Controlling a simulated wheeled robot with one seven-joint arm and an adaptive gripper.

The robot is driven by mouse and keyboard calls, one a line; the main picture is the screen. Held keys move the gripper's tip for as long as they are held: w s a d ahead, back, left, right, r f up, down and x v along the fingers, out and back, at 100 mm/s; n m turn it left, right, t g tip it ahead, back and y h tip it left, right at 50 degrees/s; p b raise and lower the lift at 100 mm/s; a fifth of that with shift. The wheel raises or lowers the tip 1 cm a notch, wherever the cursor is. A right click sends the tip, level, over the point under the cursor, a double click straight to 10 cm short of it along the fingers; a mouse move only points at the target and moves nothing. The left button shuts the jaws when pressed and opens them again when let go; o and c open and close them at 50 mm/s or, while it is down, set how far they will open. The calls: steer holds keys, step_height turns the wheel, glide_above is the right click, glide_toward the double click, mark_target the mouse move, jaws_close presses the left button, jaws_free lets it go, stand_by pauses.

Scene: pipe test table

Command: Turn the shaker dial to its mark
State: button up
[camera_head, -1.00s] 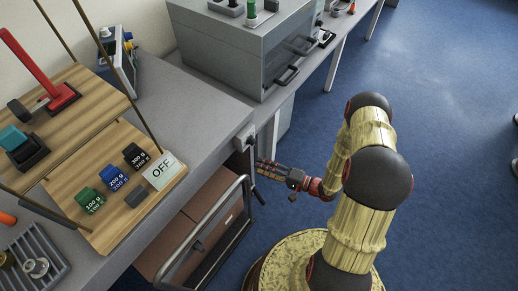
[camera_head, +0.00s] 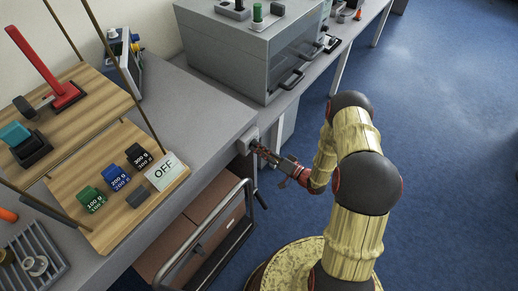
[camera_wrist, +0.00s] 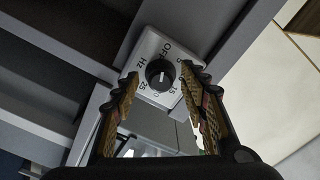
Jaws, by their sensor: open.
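The shaker dial (camera_wrist: 159,73) is a round black knob with a white pointer line, set on a grey plate (camera_wrist: 148,49) lettered OFF, 5, 15, 25 and Hz. The pointer lies toward the lower part of the plate, between 15 and 25; I cannot tell exactly where. In the head view the dial's box (camera_head: 247,140) sits on the table's front edge, its knob mostly hidden by my gripper (camera_head: 260,149). In the wrist view my gripper (camera_wrist: 160,92) is open, one finger on each side of the knob; I cannot tell whether they touch it.
A wheeled cart with a metal rail (camera_head: 205,235) stands below the table edge, near my gripper. A grey cabinet (camera_head: 250,50) stands at the back. Blue floor is free to the right.

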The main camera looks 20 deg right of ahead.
steer(key=shift+w+a, duration=0.25)
steer(key=shift+w, duration=0.1)
steer(key=shift+c, duration=0.2)
jaws_close()
